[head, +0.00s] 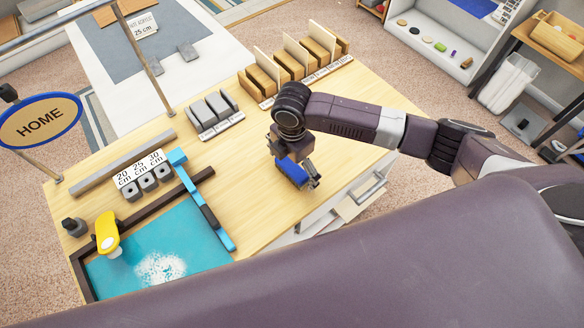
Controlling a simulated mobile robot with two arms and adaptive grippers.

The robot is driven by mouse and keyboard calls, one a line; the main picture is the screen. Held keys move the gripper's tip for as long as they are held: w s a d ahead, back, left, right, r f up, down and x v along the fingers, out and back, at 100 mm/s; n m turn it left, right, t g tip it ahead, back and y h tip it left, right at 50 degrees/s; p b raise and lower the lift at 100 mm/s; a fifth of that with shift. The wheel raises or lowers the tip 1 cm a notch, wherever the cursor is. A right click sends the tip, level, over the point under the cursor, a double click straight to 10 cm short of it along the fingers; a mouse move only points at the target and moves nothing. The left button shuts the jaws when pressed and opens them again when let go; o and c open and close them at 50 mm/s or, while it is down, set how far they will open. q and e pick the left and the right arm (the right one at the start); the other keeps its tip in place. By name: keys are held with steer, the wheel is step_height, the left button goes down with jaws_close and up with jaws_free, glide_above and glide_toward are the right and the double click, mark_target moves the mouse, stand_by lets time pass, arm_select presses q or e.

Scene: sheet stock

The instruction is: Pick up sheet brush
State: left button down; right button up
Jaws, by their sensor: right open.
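My right arm reaches in from the right over the wooden table. My right gripper (307,178) points down near the middle of the table and is open. A small dark blue block-like thing (291,171) shows right at the gripper, partly covered by it. It may be the sheet brush, but its bristles are not visible. I cannot tell whether the fingers touch it. My left gripper is not in view.
A teal cutting mat (200,235) with white bits on it lies at the left of the table. A yellow-handled tool (107,231), grey blocks (212,108) and wooden sheet holders (292,65) stand around. My purple body part covers the lower right.

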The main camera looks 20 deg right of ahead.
mark_target(292, 167)
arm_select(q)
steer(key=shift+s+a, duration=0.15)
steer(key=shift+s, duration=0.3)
arm_select(e)
steer(key=c, duration=1.4)
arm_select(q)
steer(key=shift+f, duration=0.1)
arm_select(e)
steer(key=shift+o, duration=0.2)
steer(key=shift+w+r, duration=0.1)
steer(key=shift+r, duration=0.05)
arm_select(q)
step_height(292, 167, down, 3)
steer(key=b, duration=0.3)
arm_select(e)
step_height(292, 167, up, 20)
steer(key=o, duration=0.5)
steer(key=c, duration=0.3)
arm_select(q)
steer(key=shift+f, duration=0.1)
arm_select(e)
steer(key=shift+f, duration=0.2)
